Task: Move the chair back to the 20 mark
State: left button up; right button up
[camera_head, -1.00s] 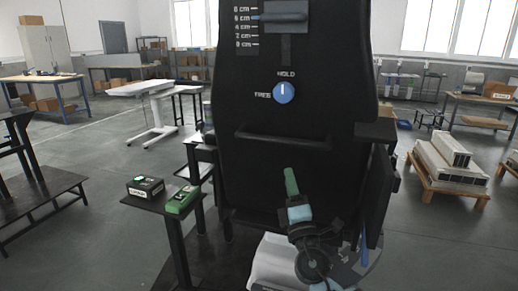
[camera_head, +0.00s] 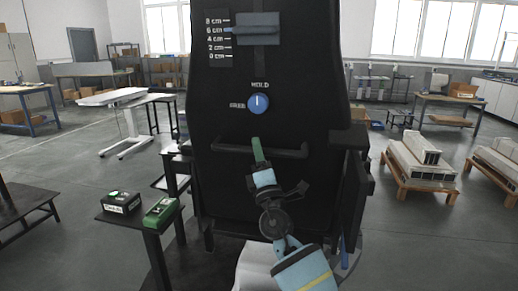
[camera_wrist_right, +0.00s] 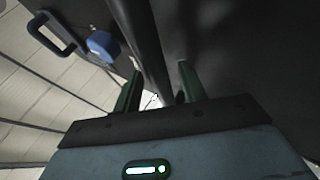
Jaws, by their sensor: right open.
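A tall black chair-back-shaped panel (camera_head: 215,105) fills the middle of the head view. Its printed scale (camera_head: 215,40) runs from 0 to 8 cm, with a small blue pointer beside 6 cm. A grey slider block (camera_head: 257,28) sits beside the scale. A blue knob (camera_head: 258,103) has its white line up toward HOLD, with FREE to its left. A black bar handle (camera_head: 225,149) crosses below. My right gripper (camera_head: 258,148), with green fingers, is in front of the bar. In the right wrist view its fingers (camera_wrist_right: 156,88) are apart; the knob (camera_wrist_right: 103,46) is upper left. Contact cannot be told.
A small stand (camera_head: 150,221) at left holds a black box (camera_head: 121,203) and a green device (camera_head: 160,212). A dark side panel (camera_head: 354,200) is close right of my right arm. A pallet with grey blocks (camera_head: 420,165) stands farther right.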

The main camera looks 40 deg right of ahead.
jog(key=shift+w+r, duration=0.2)
jog(key=shift+w, duration=0.1)
grip_shut()
